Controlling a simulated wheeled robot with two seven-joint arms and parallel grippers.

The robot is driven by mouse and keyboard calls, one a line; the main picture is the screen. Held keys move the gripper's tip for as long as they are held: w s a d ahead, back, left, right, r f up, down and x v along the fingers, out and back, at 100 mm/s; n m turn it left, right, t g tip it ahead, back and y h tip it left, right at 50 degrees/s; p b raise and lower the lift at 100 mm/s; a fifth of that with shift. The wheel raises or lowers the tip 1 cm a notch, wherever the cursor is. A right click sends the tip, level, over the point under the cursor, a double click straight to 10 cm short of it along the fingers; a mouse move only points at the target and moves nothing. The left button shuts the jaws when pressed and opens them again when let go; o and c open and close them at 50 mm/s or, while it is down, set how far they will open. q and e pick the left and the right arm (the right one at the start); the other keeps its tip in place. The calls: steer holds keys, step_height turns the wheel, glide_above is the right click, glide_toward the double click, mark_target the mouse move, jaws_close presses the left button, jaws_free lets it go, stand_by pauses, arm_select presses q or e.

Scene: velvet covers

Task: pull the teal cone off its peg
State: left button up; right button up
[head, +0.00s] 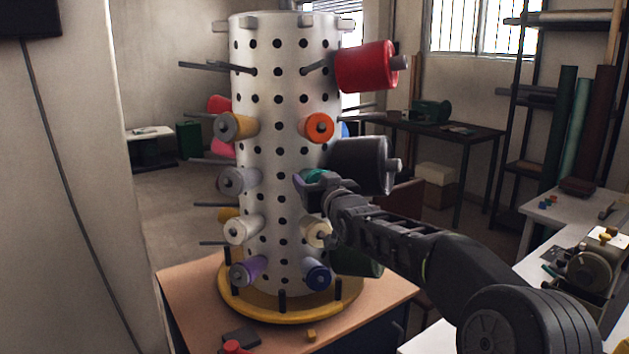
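The teal cone (314,175) is on the right-front side of the white perforated column (276,170), at mid height. Only a small teal part shows; my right gripper and wrist hide the rest, and its peg is hidden. My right gripper (310,183) reaches in from the right and is at the teal cone, with finger parts beside it. I cannot tell whether the fingers are closed on it or only around it. My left gripper is not in view.
A black cone (357,165) sits close behind my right wrist, with an orange cone (317,127) above and a cream cone (316,233) below. A red cone (365,67) juts out upper right. Bare pegs stick out left. The column stands on a yellow base (290,312).

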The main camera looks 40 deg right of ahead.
steer(key=c, duration=0.8)
steer(key=shift+c, duration=0.2)
steer(key=shift+s+a+r+b, duration=0.1)
steer(key=shift+s+r+b, duration=0.15)
steer(key=shift+s+b, duration=0.1)
steer(key=shift+s, duration=0.1)
steer(key=shift+r+b+v, duration=0.1)
steer(key=shift+b+v, duration=0.35)
steer(key=shift+v, duration=0.3)
steer(key=shift+r+b+v, duration=0.15)
steer(key=shift+b+v, duration=0.25)
steer(key=shift+v, duration=0.3)
steer(key=r+b+v, duration=0.2)
steer(key=v, duration=0.9)
steer(key=shift+s, duration=0.3)
steer(key=shift+a, duration=0.15)
